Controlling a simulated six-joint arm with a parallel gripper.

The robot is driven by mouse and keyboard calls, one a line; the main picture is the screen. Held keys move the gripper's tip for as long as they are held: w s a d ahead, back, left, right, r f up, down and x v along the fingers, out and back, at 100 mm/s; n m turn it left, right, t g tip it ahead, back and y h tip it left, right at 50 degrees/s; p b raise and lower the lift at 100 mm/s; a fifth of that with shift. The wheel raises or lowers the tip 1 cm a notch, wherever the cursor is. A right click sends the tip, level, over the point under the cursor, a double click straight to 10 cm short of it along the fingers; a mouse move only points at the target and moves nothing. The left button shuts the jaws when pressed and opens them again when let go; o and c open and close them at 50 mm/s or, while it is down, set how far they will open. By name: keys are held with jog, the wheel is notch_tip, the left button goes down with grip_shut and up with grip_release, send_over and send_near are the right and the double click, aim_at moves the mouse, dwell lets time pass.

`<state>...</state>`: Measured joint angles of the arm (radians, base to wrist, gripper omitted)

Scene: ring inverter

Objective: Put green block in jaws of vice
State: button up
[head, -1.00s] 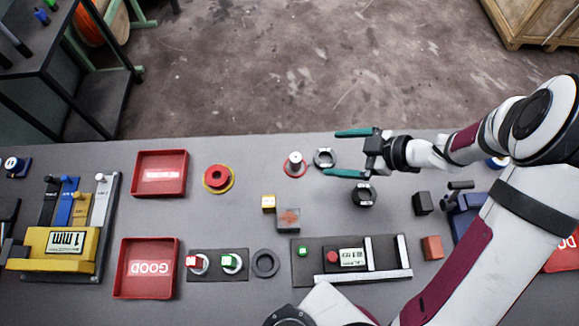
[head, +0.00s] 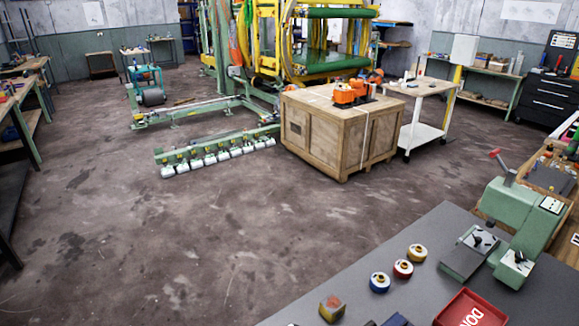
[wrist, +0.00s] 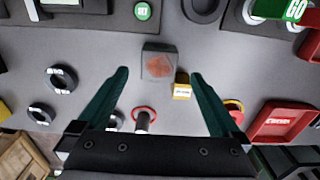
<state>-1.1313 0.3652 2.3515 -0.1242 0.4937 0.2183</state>
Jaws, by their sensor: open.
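In the wrist view my gripper (wrist: 158,75) is open and empty, its two teal fingers spread above the grey table. A grey-green block (wrist: 159,62) with a rusty orange patch lies below, between the fingertips in the picture; no contact is visible. Bright green pieces marked SET (wrist: 142,11) and GO (wrist: 294,10) sit at the upper edge; I cannot tell whether either is a loose block. No vice jaws are clearly seen. A blue shape (head: 396,320), cut off at the bottom of the head view, may be part of the vice. My gripper is outside the head view.
A small yellow block (wrist: 182,86) stands right beside the grey-green block. A red-based post (wrist: 143,118), dark rings (wrist: 61,77) and a red tray (wrist: 283,122) lie around. In the head view, a green machine (head: 515,220) and round knobs (head: 403,268) stand on the table.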

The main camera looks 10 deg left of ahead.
notch_tip(320, 180, down, 6)
jog(key=shift+d, duration=0.1)
grip_shut()
dwell(0.5)
